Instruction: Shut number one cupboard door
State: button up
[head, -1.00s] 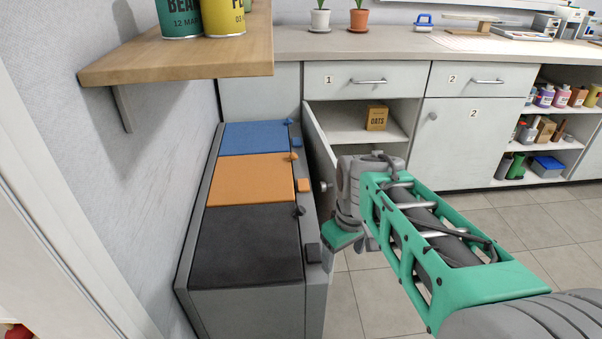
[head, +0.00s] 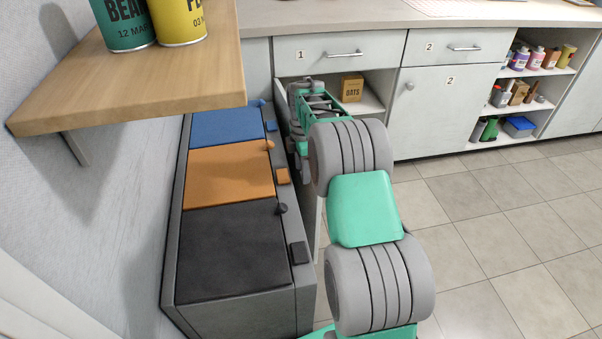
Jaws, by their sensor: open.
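The number one cupboard is under the drawer marked 1 (head: 336,54), and its front is open. Its pale door (head: 281,98) stands swung out on the left, seen nearly edge-on beside the bins and mostly hidden by my arm. A brown OATS box (head: 351,88) stands on the cupboard shelf. My gripper (head: 297,152) is at the cupboard's left side, close to the door, partly hidden behind my arm. It is open and I see nothing held in it. I cannot tell whether it touches the door.
A bin unit with blue (head: 227,127), orange (head: 230,174) and black (head: 236,252) lids stands close on the left. A wooden shelf (head: 190,75) with two cans juts out above it. The closed number two cupboard (head: 450,110) is to the right. Tiled floor at right is free.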

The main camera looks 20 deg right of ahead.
jog(key=shift+f, duration=0.7)
jog(key=shift+c, duration=0.3)
grip_shut()
dwell(0.5)
